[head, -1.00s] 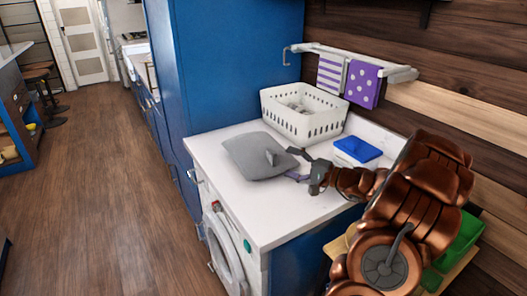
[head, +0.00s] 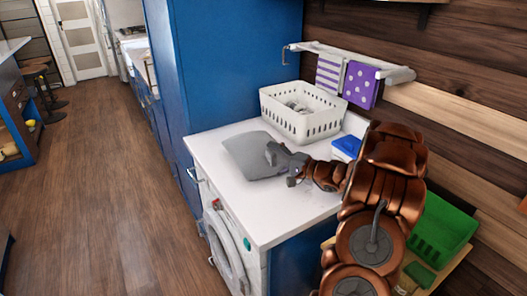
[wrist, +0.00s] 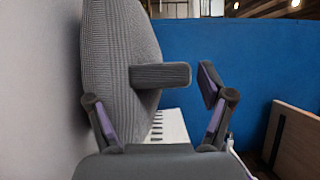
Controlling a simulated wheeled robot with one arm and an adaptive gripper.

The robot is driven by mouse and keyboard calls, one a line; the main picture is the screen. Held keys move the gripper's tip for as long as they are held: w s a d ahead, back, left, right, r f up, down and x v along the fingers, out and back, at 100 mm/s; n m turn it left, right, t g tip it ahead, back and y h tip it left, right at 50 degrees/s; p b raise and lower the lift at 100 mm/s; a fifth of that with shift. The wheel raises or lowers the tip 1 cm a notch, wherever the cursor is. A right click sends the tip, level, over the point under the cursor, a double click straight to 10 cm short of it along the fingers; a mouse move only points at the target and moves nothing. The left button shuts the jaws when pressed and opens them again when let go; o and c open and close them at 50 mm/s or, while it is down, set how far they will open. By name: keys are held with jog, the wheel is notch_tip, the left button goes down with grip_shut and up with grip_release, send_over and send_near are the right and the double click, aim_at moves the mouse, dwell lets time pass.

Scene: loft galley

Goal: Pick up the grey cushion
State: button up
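The grey cushion (head: 252,152) lies on the white counter top in the head view. In the wrist view the cushion (wrist: 122,50) fills the left side, with a short grey tab (wrist: 162,75) sticking out from its face. My gripper (head: 280,158) is over the cushion's right part and hides the tab in the head view. In the wrist view my gripper (wrist: 158,105) is open, its purple-padded fingers well apart. The tab shows between them; the left finger is close to the cushion, and I cannot tell if they touch.
A white slotted basket (head: 303,122) stands behind the cushion. A blue-lidded box (head: 346,146) sits on the counter (head: 215,150) near my arm. A tall blue cabinet (head: 235,60) rises at the back left. A towel rail (head: 345,57) juts from the wooden wall.

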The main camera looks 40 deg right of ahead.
jog(key=c, duration=1.3)
